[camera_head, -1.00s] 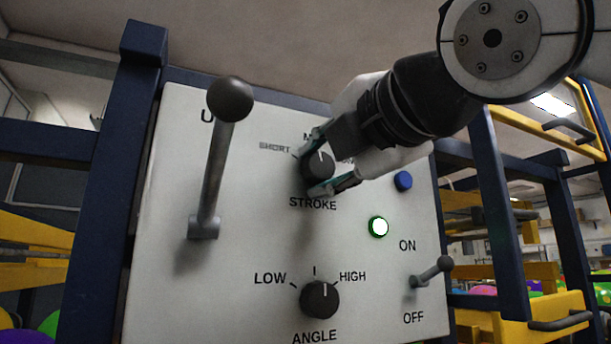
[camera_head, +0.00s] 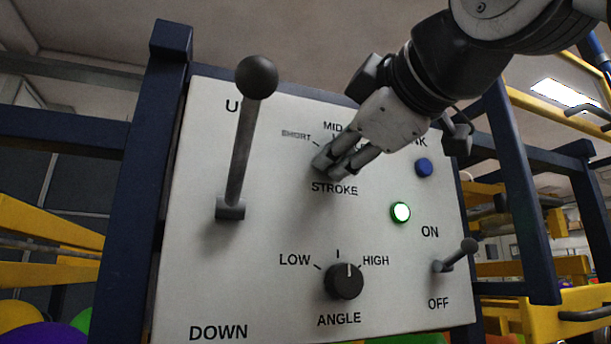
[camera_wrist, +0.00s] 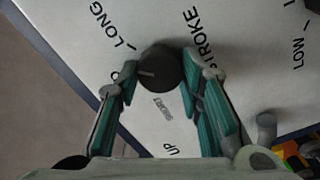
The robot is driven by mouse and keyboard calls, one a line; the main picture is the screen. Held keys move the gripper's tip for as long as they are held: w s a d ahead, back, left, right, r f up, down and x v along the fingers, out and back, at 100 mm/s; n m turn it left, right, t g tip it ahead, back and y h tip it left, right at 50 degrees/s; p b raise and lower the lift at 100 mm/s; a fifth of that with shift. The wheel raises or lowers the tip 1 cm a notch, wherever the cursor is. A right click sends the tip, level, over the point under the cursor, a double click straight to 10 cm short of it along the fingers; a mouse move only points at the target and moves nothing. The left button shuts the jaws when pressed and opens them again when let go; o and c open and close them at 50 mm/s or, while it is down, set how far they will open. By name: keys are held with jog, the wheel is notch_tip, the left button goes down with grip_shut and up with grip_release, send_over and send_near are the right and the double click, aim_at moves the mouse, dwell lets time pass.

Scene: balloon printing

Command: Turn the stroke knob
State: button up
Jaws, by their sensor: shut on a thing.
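The stroke knob (camera_wrist: 159,66) is a round dark knob with a white pointer line, on the white control panel (camera_head: 270,235). My gripper (camera_head: 338,163) reaches it from the upper right in the head view and covers most of it. In the wrist view my gripper (camera_wrist: 160,72) has one teal-padded finger on each side of the knob, closed on it. The pointer line faces left there, between the LONG and SHORT labels, towards the side where the left finger hides the MID label.
A tall ball-topped lever (camera_head: 240,145) stands left of the knob. The angle knob (camera_head: 344,281) is below. A blue button (camera_head: 424,167), a lit green button (camera_head: 400,212) and a small ON/OFF lever (camera_head: 456,254) are on the right. Dark blue frame posts (camera_head: 150,170) flank the panel.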

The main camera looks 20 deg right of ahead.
jog(key=shift+m+b, duration=0.45)
jog(key=shift+m, duration=1.55)
jog(key=o, duration=1.2)
jog(key=shift+c, duration=0.2)
jog(key=s, duration=1.2)
